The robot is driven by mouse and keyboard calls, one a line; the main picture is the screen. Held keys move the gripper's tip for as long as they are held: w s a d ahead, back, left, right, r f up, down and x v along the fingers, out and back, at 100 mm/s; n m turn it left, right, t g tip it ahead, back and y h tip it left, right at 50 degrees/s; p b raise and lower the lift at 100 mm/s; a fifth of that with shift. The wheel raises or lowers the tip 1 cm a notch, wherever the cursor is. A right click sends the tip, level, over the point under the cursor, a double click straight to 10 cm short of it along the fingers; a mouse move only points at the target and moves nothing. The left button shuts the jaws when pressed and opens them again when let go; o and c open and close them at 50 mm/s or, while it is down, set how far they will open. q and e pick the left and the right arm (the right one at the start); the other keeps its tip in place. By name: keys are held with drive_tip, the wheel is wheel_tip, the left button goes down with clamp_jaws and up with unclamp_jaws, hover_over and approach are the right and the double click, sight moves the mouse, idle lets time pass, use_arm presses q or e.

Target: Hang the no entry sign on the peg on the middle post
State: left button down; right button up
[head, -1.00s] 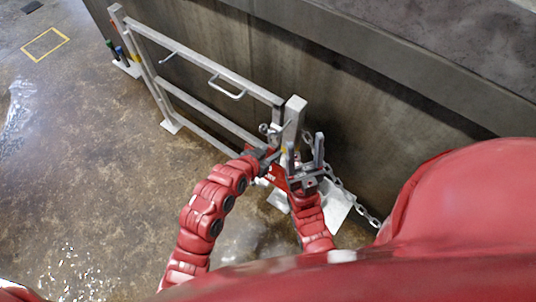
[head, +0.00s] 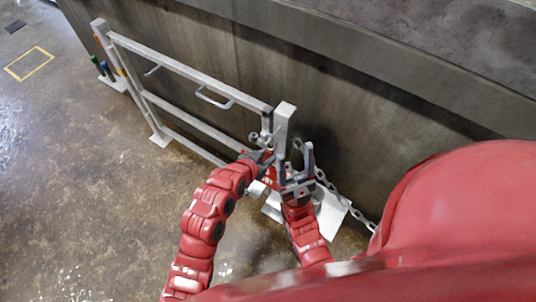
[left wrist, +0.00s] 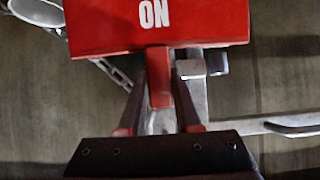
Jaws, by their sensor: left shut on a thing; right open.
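The red no entry sign (left wrist: 160,24) fills the top of the left wrist view, its white letters upside down. In the head view only a small red part of the sign (head: 270,177) shows between my two grippers. My left gripper (left wrist: 160,92) is shut on a red strip at the sign's lower edge in that view. It also shows in the head view (head: 263,160), beside the middle post. The light grey middle post (head: 284,119) stands just behind the grippers. My right gripper (head: 298,176) is open, close right of the sign. I cannot make out the peg.
A metal gate (head: 190,78) with a handle (head: 214,98) runs left from the post; latch parts (head: 258,138) sit at its near end. A chain (head: 345,200) hangs to the right. A concrete wall (head: 330,120) stands behind. The floor at left is open.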

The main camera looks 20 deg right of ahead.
use_arm(q)
drive_tip(key=c, duration=0.5)
unclamp_jaws()
drive_tip(key=p+v, duration=0.7)
drive_tip(key=v, duration=1)
drive_tip(key=shift+s+a, duration=0.15)
drive_tip(key=shift+a, duration=0.1)
